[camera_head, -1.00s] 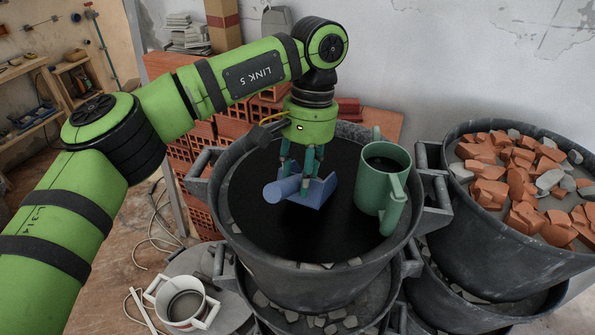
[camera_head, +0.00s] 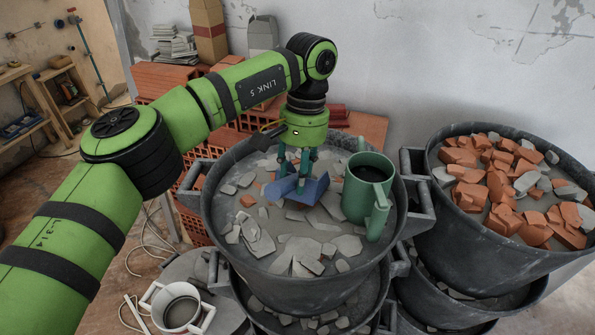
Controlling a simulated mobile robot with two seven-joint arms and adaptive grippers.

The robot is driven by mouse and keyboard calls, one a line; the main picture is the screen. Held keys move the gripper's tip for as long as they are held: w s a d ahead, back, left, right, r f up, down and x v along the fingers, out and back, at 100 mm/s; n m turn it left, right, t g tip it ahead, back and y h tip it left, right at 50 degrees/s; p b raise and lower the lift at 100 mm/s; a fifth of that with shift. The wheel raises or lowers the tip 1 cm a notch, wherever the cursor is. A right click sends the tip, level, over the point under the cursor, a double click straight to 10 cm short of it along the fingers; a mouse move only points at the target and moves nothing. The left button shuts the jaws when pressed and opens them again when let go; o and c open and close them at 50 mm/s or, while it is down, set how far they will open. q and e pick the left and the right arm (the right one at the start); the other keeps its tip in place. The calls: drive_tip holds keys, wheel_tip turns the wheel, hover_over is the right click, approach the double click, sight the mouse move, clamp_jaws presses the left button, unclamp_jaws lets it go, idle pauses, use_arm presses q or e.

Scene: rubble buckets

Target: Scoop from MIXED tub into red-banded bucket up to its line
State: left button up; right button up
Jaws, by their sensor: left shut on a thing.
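My left gripper (camera_head: 297,172) points down over the middle tub and is shut on a blue scoop (camera_head: 312,190). The scoop is low over the grey rubble; I cannot tell whether it touches it. The middle tub (camera_head: 218,228) is dark and holds mostly grey shards with a few orange bits. The right tub (camera_head: 470,235) holds orange brick pieces mixed with grey ones. No MIXED label is readable on either. A small white two-handled bucket (camera_head: 176,308) stands at the lower left; its band and line are not clear. My right gripper is not in view.
More tubs with grey pieces sit below both tubs. Bricks (camera_head: 168,82) are stacked behind, against the wall. Cables lie on the floor at left.

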use_arm(q)
drive_tip(key=shift+b, duration=0.35)
drive_tip(key=shift+s+a+r+t+b, duration=0.15)
drive_tip(key=shift+s+r+t+b, duration=0.35)
drive_tip(key=shift+b, duration=0.45)
drive_tip(key=r+t+b, duration=0.1)
drive_tip(key=s+r+b, duration=0.1)
drive_tip(key=b, duration=0.1)
drive_tip(key=t+h+b, duration=0.1)
drive_tip(key=b, duration=0.1)
drive_tip(key=shift+s+a+r+t, duration=0.25)
drive_tip(key=shift+a+r+t, duration=0.05)
drive_tip(key=shift+r, duration=0.1)
drive_tip(key=shift+s+a+r+t+h+b, duration=0.1)
drive_tip(key=shift+s+r+t+h+b, duration=0.1)
drive_tip(key=shift+s+r+t+b, duration=0.3)
drive_tip(key=shift+w+a+r+t+h+b, duration=0.1)
drive_tip(key=shift+r+h+b, duration=0.15)
drive_tip(key=shift+b, duration=0.4)
drive_tip(key=shift+s+a+r, duration=0.1)
drive_tip(key=shift+s+r, duration=0.15)
drive_tip(key=shift+r, duration=0.3)
wheel_tip(320, 180, up, 8)
drive_tip(key=p, duration=0.7)
